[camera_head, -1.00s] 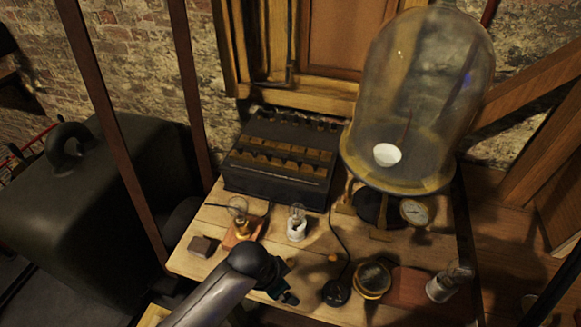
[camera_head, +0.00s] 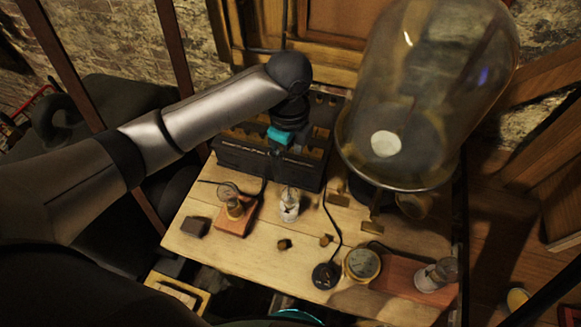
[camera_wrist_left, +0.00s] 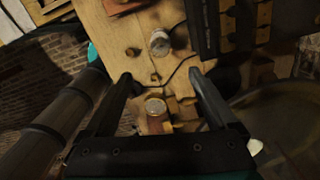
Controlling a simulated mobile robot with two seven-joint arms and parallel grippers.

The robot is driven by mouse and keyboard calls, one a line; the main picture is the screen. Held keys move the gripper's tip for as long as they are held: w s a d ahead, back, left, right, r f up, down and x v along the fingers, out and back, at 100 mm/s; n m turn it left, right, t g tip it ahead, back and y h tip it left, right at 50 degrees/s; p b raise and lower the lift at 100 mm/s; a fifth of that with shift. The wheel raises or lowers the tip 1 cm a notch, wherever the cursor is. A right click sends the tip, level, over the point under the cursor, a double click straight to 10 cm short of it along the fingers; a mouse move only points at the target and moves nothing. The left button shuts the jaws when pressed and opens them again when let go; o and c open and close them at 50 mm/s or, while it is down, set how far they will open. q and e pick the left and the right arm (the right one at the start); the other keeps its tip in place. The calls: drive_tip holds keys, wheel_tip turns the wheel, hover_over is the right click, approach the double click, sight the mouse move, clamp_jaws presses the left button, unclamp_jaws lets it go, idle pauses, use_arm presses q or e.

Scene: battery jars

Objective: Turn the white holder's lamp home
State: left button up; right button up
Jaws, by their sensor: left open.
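A white holder (camera_head: 289,213) with a clear glass lamp (camera_head: 291,195) stands upright on the wooden table, left of centre. How far the lamp is seated cannot be told. The white holder also shows in the left wrist view (camera_wrist_left: 160,45), beyond the fingers. My left gripper (camera_head: 282,150) is in front of the dark battery box, above and behind the holder, apart from it. In the left wrist view its two fingers (camera_wrist_left: 160,76) are spread, with nothing held between them. My right gripper is not seen.
A brass-holder lamp (camera_head: 235,208) on a wooden base stands left of the white holder. The battery box (camera_head: 240,158) and glass bell jar (camera_head: 430,90) stand behind. A gauge (camera_head: 362,264), another pale lamp holder (camera_head: 432,280), a black cord plug (camera_head: 326,275) and small brown pieces (camera_head: 285,244) lie towards the front.

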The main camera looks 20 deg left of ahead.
sight(289, 190)
use_arm(q)
wheel_tip(289, 190, down, 14)
drive_tip(key=shift+f+b, duration=0.2)
drive_tip(key=shift+b, duration=0.5)
clamp_jaws()
idle(0.5)
drive_tip(key=m, duration=0.3)
drive_tip(key=shift+m, duration=1.7)
